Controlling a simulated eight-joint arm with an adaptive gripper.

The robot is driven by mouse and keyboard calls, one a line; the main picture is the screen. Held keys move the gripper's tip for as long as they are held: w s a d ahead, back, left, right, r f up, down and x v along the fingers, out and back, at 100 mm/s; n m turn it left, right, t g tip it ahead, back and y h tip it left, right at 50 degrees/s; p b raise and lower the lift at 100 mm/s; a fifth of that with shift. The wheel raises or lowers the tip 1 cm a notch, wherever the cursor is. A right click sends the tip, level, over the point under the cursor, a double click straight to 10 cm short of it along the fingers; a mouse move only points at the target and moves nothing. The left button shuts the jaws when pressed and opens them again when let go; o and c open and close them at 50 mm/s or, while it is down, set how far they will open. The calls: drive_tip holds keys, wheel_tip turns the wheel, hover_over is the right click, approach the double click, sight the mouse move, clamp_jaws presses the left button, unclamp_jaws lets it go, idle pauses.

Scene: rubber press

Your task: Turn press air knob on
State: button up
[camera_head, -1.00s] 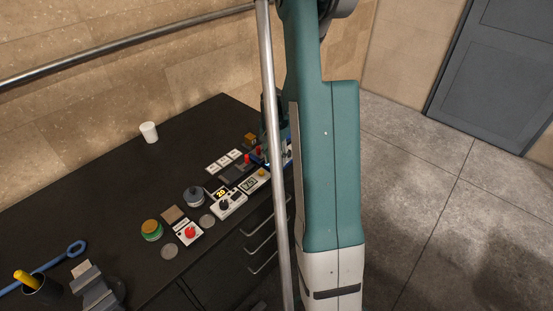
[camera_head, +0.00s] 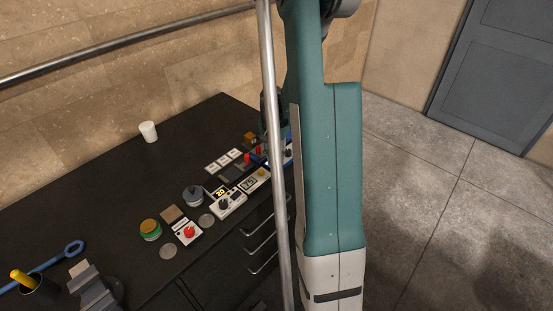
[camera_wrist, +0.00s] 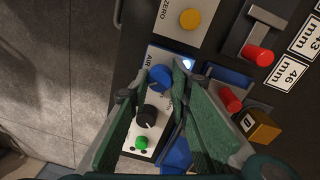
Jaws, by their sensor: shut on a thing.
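The press air panel is a white panel (camera_wrist: 154,101) marked AIR in the wrist view. It carries a blue knob (camera_wrist: 159,77), a black knob (camera_wrist: 147,116) and a green button (camera_wrist: 141,142). My gripper (camera_wrist: 165,72) reaches over the panel, one green finger on each side of the blue knob, and is shut on it. The exact contact at the fingertips is partly hidden. A small bright bluish-white spot (camera_wrist: 187,63) shows beside the right fingertip. In the head view the panel (camera_head: 288,152) is mostly hidden behind my arm.
A zero panel with a yellow button (camera_wrist: 190,19) lies beside the air panel. Red-knobbed parts (camera_wrist: 258,55), mm labels (camera_wrist: 292,74) and a brass block (camera_wrist: 258,128) are close on the right. The dark bench (camera_head: 110,190) has free room near a white cup (camera_head: 148,131).

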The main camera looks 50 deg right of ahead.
sight(275, 159)
drive_tip(key=o, duration=0.9)
drive_tip(key=shift+r, duration=0.2)
drive_tip(key=shift+w+a+r, duration=0.1)
drive_tip(key=shift+w+r, duration=0.1)
drive_tip(key=shift+r, duration=2.75)
drive_tip(key=shift+w+r, duration=0.15)
drive_tip(key=shift+r, duration=2.75)
